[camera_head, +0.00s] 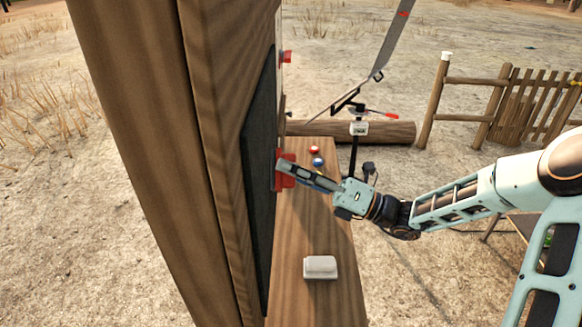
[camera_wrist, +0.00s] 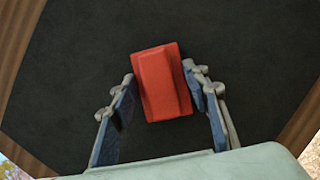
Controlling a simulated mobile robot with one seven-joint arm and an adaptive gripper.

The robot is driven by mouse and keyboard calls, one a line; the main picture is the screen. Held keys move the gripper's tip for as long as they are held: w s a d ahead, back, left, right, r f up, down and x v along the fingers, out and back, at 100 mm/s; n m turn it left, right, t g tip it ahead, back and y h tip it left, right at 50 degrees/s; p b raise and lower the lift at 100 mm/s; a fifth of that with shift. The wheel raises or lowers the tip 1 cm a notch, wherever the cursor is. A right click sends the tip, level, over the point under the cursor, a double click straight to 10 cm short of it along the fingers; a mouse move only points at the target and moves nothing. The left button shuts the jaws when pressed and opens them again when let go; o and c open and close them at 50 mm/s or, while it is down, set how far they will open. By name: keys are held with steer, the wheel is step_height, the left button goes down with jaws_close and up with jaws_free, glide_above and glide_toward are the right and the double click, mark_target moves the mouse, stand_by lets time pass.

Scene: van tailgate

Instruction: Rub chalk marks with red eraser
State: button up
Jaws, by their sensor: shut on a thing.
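The red eraser (camera_head: 280,180) is held between the fingers of my gripper (camera_head: 289,168), up at the face of the dark chalkboard (camera_head: 259,180). In the wrist view, the red eraser (camera_wrist: 158,90) sits slightly tilted between the two blue-padded fingers of my gripper (camera_wrist: 160,75), with the dark board (camera_wrist: 70,60) behind it. The eraser looks against or very near the board; exact contact cannot be told. I see no clear chalk marks in either view; the head view shows the board almost edge-on, and the eraser covers part of it in the wrist view.
A wooden ledge (camera_head: 312,225) runs below the board. A whitish block (camera_head: 320,266) lies on its near part, and small red (camera_head: 314,149) and blue (camera_head: 317,162) things stand farther back. A thick wooden frame (camera_head: 150,130) edges the board. A dark stand (camera_head: 354,155) rises beyond my gripper.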

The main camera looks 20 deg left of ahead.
steer(key=shift+s+d, duration=0.4)
steer(key=shift+s, duration=1.2)
steer(key=shift+s+d, duration=0.35)
steer(key=shift+s, duration=1.25)
steer(key=shift+s+d, duration=0.4)
steer(key=shift+s, duration=1.2)
steer(key=w+d, duration=0.1)
steer(key=d, duration=0.5)
steer(key=shift+w, duration=0.25)
steer(key=shift+w+d, duration=0.2)
steer(key=shift+d, duration=0.5)
steer(key=shift+w+d, duration=0.15)
steer(key=shift+d, duration=0.55)
